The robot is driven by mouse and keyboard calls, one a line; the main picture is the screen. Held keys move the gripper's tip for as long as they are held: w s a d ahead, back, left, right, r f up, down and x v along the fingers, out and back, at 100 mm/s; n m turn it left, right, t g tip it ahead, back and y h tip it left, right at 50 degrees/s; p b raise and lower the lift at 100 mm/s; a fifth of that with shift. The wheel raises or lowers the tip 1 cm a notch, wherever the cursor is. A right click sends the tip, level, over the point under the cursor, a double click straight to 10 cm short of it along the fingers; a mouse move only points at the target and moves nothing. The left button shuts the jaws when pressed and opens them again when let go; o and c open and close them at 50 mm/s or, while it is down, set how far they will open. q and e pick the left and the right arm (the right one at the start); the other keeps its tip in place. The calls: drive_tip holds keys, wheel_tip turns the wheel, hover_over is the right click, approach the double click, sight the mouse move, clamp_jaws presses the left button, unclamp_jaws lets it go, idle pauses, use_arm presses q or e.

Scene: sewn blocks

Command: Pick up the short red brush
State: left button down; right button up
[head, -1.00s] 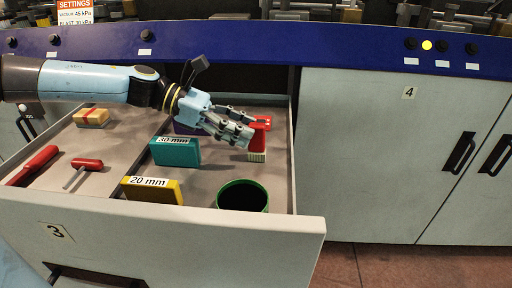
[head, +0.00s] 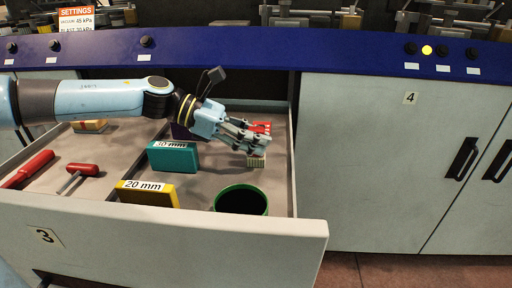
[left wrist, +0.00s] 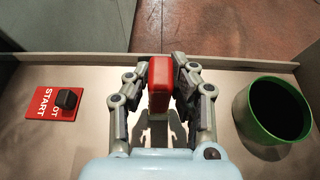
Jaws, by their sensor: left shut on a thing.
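The short red brush (left wrist: 160,78) stands between the fingers of my left gripper (left wrist: 160,88) in the left wrist view, its red top showing. In the head view its pale bristles (head: 257,161) show below my left gripper (head: 257,143). The fingers hide most of its red body there. My left gripper is shut on the brush inside the open drawer (head: 180,225), at its right side. I cannot tell whether the bristles touch the drawer floor. My right gripper is not in view.
A red START tag with a black knob (left wrist: 67,99) lies beside the gripper. A green-rimmed cup (head: 241,199), a teal 30 mm block (head: 174,157) and a yellow 20 mm block (head: 147,194) stand nearby. Red-handled tools (head: 84,170) lie at left. The right drawer wall is close.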

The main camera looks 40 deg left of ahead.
use_arm(q)
drive_tip(key=shift+r, duration=0.15)
wheel_tip(320, 180, up, 5)
drive_tip(key=shift+s+d+f+p, duration=0.1)
drive_tip(key=shift+s+f+p, duration=0.1)
drive_tip(key=shift+p, duration=0.9)
drive_tip(key=s+d+r+p, duration=0.6)
drive_tip(key=s+d+p, duration=0.1)
drive_tip(key=s, duration=0.1)
drive_tip(key=shift+s+d+p, duration=0.15)
drive_tip(key=shift+s+p, duration=0.15)
drive_tip(key=shift+p, duration=0.1)
